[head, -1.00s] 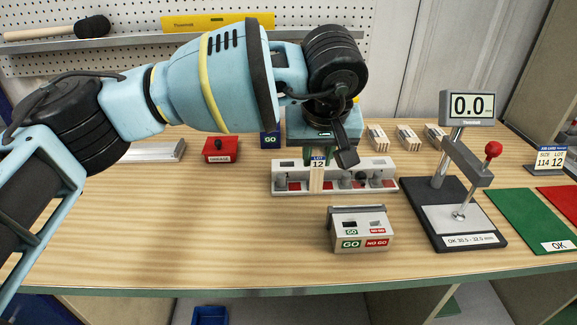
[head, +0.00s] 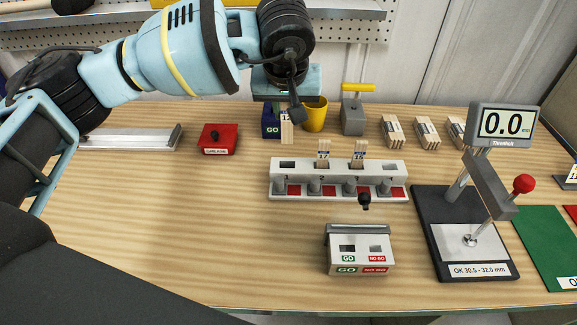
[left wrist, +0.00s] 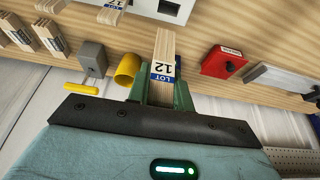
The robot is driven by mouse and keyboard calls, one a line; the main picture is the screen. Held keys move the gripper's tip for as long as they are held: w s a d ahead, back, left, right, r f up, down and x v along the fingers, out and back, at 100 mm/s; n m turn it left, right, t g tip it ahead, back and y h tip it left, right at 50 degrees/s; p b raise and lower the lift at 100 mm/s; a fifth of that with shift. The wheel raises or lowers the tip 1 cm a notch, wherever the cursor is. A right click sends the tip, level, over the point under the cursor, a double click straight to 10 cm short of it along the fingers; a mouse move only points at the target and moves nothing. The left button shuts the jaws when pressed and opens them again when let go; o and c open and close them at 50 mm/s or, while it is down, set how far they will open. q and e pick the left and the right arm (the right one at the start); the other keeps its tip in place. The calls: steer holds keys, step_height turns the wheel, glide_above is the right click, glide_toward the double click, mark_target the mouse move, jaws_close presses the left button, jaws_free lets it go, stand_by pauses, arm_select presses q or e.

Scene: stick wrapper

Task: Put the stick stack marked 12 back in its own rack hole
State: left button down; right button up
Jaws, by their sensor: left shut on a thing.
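The stick stack marked 12 (head: 287,130) is a pale wooden bundle with a blue-and-white label. My left gripper (left wrist: 161,94) is shut on it, its green fingers on both sides, and the stack also shows in the left wrist view (left wrist: 165,48). In the head view it hangs upright, behind the rack's left end and apart from it. The white rack (head: 340,170) has a row of holes. Stack 17 (head: 323,158) and stack 15 (head: 358,155) stand in the two middle holes. The leftmost hole (head: 287,164) and rightmost hole (head: 390,167) look empty. My right gripper is out of view.
A blue GO bin (head: 270,126), yellow cup (head: 314,116) and grey block with yellow handle (head: 352,117) stand behind the rack. A red box (head: 218,139) is at left. The GO/NO GO gauge (head: 360,255) is in front; the measuring stand (head: 462,235) is at right.

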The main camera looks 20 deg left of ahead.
mark_target(287, 143)
arm_select(q)
steer(key=shift+f, duration=4.9)
steer(key=shift+f, duration=0.2)
steer(key=c, duration=1.3)
jaws_free()
steer(key=shift+o, duration=0.2)
steer(key=shift+r+p, duration=0.3)
steer(key=v, duration=1.2)
steer(key=shift+f, duration=0.15)
